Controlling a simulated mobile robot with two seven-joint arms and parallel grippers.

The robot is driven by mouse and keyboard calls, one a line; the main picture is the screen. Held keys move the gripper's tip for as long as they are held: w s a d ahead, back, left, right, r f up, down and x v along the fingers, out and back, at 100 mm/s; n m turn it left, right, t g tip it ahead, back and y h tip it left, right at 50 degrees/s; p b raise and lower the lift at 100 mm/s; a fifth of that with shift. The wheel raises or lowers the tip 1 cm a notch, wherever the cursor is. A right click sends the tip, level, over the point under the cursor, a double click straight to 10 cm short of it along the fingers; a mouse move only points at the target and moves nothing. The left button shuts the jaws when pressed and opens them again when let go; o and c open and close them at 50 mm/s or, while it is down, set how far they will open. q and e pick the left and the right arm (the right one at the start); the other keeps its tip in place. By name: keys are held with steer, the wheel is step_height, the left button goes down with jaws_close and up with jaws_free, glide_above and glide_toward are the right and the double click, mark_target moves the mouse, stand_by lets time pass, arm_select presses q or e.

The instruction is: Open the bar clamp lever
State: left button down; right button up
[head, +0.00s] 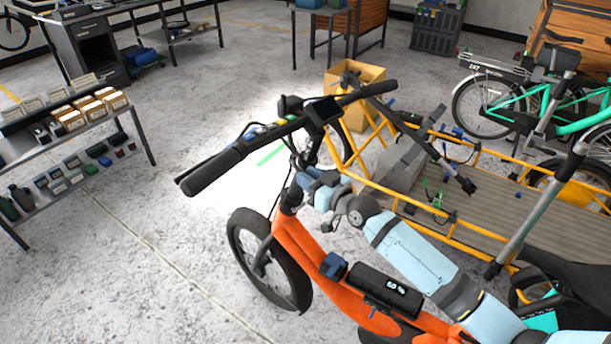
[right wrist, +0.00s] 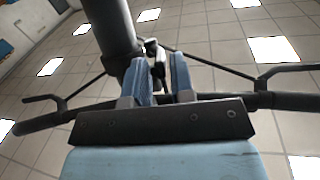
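The orange cargo bike's handlebar (head: 290,128) runs across the middle of the head view, with a display (head: 324,111) on it. My right gripper (head: 317,186) is at the front post just below the bar. In the right wrist view its two blue fingers (right wrist: 161,72) point up, with a gap between them. A small dark lever-like part with a metallic piece (right wrist: 158,62), likely the bar clamp lever, shows between the fingertips; contact cannot be told. The thick black post (right wrist: 108,28) stands just left of the fingers. In the head view the lever cannot be made out. My left gripper is not in view.
The bike's front wheel (head: 268,262) is below the bar. A yellow-railed cargo bed (head: 500,195) lies to the right, close to my right arm. A shelf with boxes (head: 75,150) stands at left. The floor between the shelf and bike is clear.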

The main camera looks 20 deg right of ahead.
steer(key=shift+w+a, duration=0.3)
steer(key=shift+w, duration=0.25)
jaws_close()
